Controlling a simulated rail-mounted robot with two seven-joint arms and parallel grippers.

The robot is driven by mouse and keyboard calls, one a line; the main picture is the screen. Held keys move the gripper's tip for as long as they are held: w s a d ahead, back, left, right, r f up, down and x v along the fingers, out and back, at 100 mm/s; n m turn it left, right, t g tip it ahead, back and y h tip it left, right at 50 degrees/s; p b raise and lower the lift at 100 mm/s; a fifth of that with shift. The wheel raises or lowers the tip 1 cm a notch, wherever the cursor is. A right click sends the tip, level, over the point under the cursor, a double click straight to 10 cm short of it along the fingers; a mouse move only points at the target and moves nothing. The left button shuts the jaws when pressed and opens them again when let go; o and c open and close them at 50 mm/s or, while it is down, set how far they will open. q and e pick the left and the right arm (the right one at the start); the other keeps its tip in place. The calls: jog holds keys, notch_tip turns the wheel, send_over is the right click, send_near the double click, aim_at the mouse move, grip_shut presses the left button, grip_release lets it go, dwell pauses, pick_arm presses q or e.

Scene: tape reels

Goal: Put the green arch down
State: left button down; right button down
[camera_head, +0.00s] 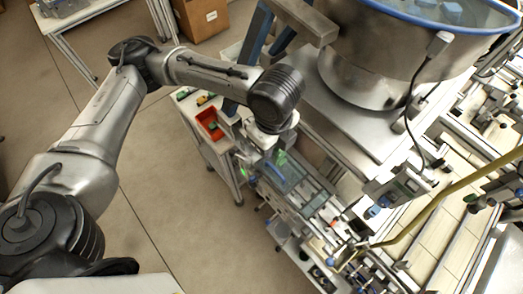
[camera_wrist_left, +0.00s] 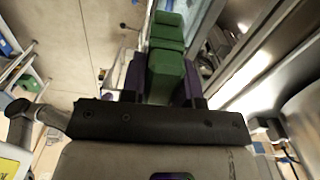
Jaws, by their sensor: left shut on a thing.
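In the left wrist view a green block-like piece, the green arch (camera_wrist_left: 166,65), sits between the two dark purple fingers of my left gripper (camera_wrist_left: 163,82). The gripper is shut on it, and the piece sticks out beyond the fingertips. Its underside and full arch shape cannot be made out. In the head view my left gripper (camera_head: 262,160) points down at the middle, mostly hidden under my wrist. A small green patch of the arch (camera_head: 281,158) shows beside it, over or near a machine with clear panels (camera_head: 290,180). My right gripper is not in view.
A red bin (camera_head: 210,123) stands on a white cart (camera_head: 212,150) left of my gripper. A big steel bowl (camera_head: 400,50) with a blue rim rises close on the right. Rails and fixtures (camera_head: 340,235) fill the lower right. Open floor (camera_head: 160,200) lies left.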

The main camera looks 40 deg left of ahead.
pick_arm(q)
jog(key=m, duration=0.2)
jog(key=s+f+m, duration=0.1)
jog(key=m, duration=0.2)
jog(key=shift+s+d+f+p, duration=0.1)
jog(key=shift+s+p, duration=0.05)
jog(key=shift+p, duration=0.2)
jog(key=s+f+m+p, duration=0.2)
jog(key=s+f+m, duration=0.1)
jog(key=m, duration=1)
jog(key=shift+m, duration=0.3)
jog(key=shift+w+a+f+p, duration=0.45)
jog(key=shift+w+a+f, duration=0.9)
jog(key=shift+f, duration=0.45)
jog(key=shift+w+a+f+p, duration=0.5)
jog(key=shift+w+a+f, duration=0.6)
jog(key=shift+w+f, duration=0.55)
jog(key=shift+w+a+f+p, duration=0.45)
jog(key=shift+w+a+f, duration=0.8)
jog(key=shift+f, duration=0.65)
jog(key=shift+f, duration=0.3)
